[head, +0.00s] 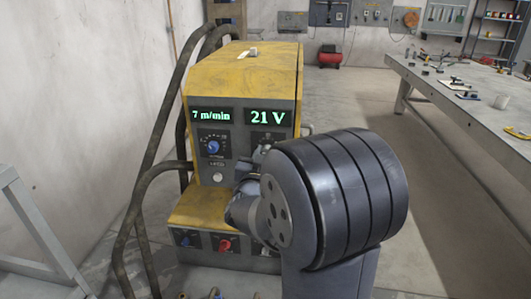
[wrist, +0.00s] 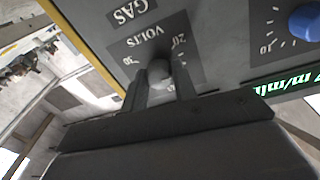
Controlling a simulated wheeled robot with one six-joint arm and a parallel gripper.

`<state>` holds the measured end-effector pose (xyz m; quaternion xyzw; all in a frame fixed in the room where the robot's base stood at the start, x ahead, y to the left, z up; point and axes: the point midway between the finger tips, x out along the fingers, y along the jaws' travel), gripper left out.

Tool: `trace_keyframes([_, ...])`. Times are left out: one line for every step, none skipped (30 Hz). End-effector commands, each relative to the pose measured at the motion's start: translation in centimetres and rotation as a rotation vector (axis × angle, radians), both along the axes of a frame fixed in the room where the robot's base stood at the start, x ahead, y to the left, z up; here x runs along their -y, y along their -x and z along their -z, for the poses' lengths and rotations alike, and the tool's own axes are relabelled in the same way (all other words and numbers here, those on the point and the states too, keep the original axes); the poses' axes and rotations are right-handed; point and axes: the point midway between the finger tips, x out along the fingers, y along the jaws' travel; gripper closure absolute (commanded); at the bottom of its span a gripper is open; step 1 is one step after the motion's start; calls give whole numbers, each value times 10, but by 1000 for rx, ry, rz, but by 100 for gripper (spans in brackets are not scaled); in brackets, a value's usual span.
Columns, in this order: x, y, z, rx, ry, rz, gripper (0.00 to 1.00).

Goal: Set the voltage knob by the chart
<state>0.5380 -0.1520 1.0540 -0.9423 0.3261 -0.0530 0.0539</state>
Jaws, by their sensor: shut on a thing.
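The yellow and grey welding machine (head: 240,75) stands on the floor near the left wall. Its left display (head: 210,115) reads 7 m/min and its right display (head: 268,117) reads 21 V. The voltage knob (wrist: 160,72) sits on the panel marked VOLTS in the wrist view, where the picture is turned over. My gripper (wrist: 163,85) is shut on this knob, one finger on each side. In the head view my arm hides most of the knob. The blue wire-speed knob (head: 214,147) is left of it. No chart is readable in these frames.
Black cables (head: 150,150) loop along the machine's left side. A red knob (head: 225,244) and sockets are on the lower front. A long workbench (head: 450,90) with small tools stands at the right. The floor between is clear.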

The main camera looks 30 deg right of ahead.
Motion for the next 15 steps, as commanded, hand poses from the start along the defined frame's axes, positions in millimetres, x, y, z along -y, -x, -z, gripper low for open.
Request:
trace_keyframes([0, 0, 1, -29, 37, 0, 96])
trace_keyframes([0, 0, 1, -45, 61, 0, 96])
trace_keyframes([0, 0, 1, -66, 91, 1, 96])
trace_keyframes([1, 0, 1, -82, 115, 1, 96])
trace_keyframes([1, 0, 1, -98, 139, 0, 96])
trace_keyframes([1, 0, 1, -118, 169, 0, 96])
trace_keyframes([1, 1, 1, -133, 190, 1, 96])
trace_keyframes([1, 1, 1, -148, 213, 1, 96])
trace_keyframes([1, 1, 1, -166, 241, 0, 96])
trace_keyframes([1, 1, 1, -180, 262, 0, 96])
trace_keyframes([1, 1, 1, -194, 282, 0, 96])
trace_keyframes([1, 1, 1, -212, 308, 0, 96])
trace_keyframes([1, 1, 1, -223, 326, 1, 96])
trace_keyframes([1, 1, 1, -235, 343, 1, 96])
trace_keyframes([1, 1, 1, -250, 367, 1, 96])
